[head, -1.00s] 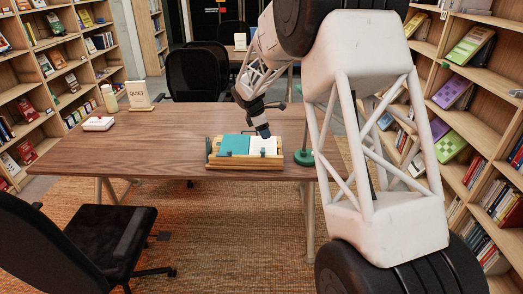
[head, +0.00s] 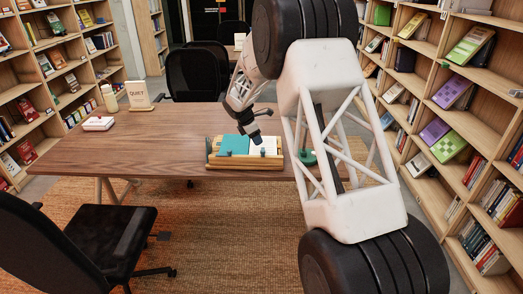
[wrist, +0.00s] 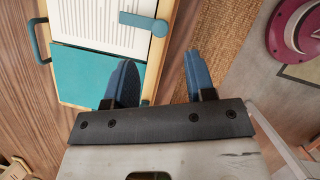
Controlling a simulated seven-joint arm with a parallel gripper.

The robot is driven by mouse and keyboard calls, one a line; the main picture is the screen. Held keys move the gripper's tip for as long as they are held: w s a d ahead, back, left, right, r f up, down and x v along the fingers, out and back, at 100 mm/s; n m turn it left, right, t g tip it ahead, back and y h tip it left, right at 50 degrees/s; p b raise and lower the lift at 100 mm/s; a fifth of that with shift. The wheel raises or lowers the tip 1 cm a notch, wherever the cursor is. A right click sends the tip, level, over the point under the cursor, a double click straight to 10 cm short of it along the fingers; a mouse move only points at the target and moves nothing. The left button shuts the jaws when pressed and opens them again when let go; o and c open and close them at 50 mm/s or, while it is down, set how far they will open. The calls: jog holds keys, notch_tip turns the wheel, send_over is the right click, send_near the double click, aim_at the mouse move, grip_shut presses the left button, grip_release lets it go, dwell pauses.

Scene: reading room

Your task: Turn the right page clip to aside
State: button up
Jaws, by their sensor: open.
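A wooden book stand (head: 215,160) on the table holds an open book with a teal left page (head: 234,145) and a white right page (head: 270,144). In the wrist view the white page (wrist: 95,20) is at the top and the teal page (wrist: 90,75) below. The right page clip (wrist: 160,28) is a blue-grey knob on the stand's edge, its arm reaching over the white page. A second knob (wrist: 146,103) is partly hidden by a finger. My gripper (wrist: 160,78) is open and empty, its fingers either side of the stand's edge, apart from the right clip. It also shows above the book in the head view (head: 252,135).
A blue-grey handle (wrist: 38,40) sits at the stand's far side. A green round base (head: 307,157) stands right of the stand. A white box (head: 98,124), a bottle (head: 110,99) and a QUIET sign (head: 138,93) are at the table's left. The middle-left tabletop is clear.

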aim_at(262, 151)
jog(key=shift+x, duration=3.75)
jog(key=shift+c, duration=0.5)
jog(key=c, duration=0.8)
